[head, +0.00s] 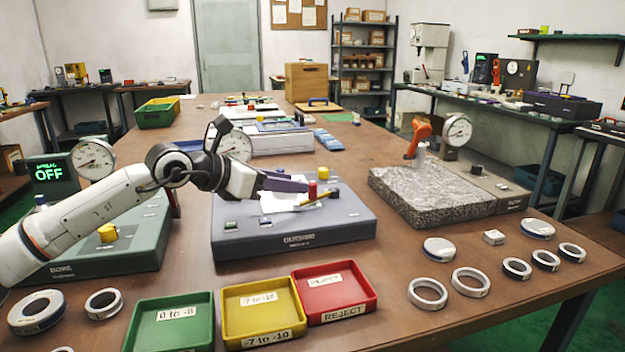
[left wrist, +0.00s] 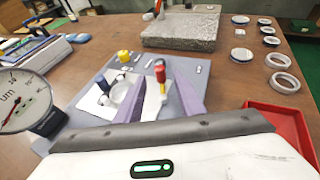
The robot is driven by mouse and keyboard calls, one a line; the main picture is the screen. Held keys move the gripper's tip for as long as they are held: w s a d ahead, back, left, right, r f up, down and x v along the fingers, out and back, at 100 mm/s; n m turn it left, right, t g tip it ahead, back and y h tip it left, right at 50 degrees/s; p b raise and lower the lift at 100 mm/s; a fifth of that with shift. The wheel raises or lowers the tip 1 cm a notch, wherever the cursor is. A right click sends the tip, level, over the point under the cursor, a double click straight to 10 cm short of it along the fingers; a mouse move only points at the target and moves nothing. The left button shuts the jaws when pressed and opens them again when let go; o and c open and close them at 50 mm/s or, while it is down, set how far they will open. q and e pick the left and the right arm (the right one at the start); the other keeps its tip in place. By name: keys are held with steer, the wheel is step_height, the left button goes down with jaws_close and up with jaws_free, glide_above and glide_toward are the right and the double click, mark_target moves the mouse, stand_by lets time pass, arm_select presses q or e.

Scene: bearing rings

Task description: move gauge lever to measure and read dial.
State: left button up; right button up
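The outside gauge (head: 295,240), a grey base labelled OUTSIDE, stands mid-table with a round dial (head: 235,146) behind it. The dial also shows at the left edge of the left wrist view (left wrist: 25,100); its reading is too small to tell. A red-topped lever (head: 312,190) stands on the base, near a yellow knob (head: 323,173). My left gripper (head: 285,186) is low over the base. In the left wrist view its purple-grey fingers (left wrist: 160,100) are apart, with the red-topped lever (left wrist: 159,72) showing between and beyond them. Contact cannot be told. My right gripper is out of view.
Green (head: 170,322), yellow (head: 262,310) and red (head: 335,291) trays line the front. Several loose rings (head: 428,293) lie at right and front left. A granite block (head: 430,195) stands right, the bore gauge (head: 110,245) left, with a display reading OFF (head: 50,173) behind it.

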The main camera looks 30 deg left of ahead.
mark_target(313, 182)
arm_select(q)
steer(key=x, duration=0.7)
steer(key=shift+w+f, duration=0.1)
steer(key=shift+w, duration=0.2)
jaws_close()
